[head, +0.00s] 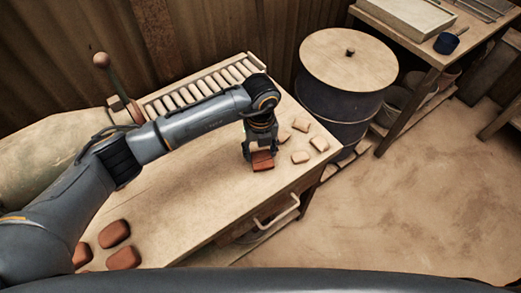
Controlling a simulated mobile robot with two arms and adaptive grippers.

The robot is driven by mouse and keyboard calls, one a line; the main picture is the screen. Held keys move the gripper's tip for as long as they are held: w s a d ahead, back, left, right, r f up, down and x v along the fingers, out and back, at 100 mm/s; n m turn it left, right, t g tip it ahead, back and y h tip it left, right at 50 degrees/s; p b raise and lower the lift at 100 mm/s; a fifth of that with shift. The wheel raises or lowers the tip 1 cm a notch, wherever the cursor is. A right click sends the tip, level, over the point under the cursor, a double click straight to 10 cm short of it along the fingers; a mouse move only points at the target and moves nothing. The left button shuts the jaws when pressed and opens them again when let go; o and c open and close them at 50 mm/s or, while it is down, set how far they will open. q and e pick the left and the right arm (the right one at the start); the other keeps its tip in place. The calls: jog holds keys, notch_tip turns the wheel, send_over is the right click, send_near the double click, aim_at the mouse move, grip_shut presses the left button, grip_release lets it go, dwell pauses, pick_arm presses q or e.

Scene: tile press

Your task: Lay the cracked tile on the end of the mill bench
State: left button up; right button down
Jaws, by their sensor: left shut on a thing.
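My left gripper (260,147) is shut on a reddish-brown tile (262,161), at the right end of the wooden bench (205,190). The fingers cover the tile's upper part. A dark line shows across the tile, but it is too small to tell for sure that it is a crack. The tile is low over the bench top; I cannot tell whether it touches. My right gripper is not in view.
Several pale pieces (300,157) lie right of the held tile. Several reddish-brown lumps (115,233) lie at the bench's near left. A rack of pale rollers (200,88) lines the back. A lidded drum (345,75) stands beyond the right end. The bench middle is clear.

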aim_at(261, 154)
pick_arm(q)
jog(key=shift+f, duration=0.45)
jog(key=shift+f, duration=0.2)
jog(key=o, duration=1.2)
jog(key=shift+r, duration=0.1)
notch_tip(261, 154, up, 12)
jog(key=b, duration=0.1)
jog(key=shift+r, duration=0.15)
